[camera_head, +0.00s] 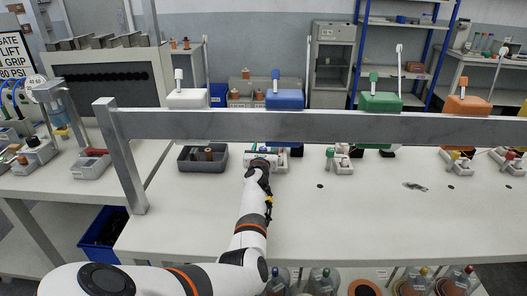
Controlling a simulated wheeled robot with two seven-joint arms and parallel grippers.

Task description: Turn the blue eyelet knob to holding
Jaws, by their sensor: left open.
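My left gripper (262,162) is at the end of the white arm, over the bench just below the metal rail. It is open, at a pale block below the blue unit. The blue unit (285,101) stands behind the rail, with a small blue-topped upright (275,80) on it. I cannot pick out a blue eyelet knob for certain; the gripper hides part of the pale block. The knob's setting cannot be read. My right gripper is not in view.
The metal rail (330,125) crosses above the bench. A dark grey tray (187,160) with brown cylinders sits left of the gripper. A pale block with a green knob (330,153) stands to the right. The white bench (350,225) is mostly clear in front.

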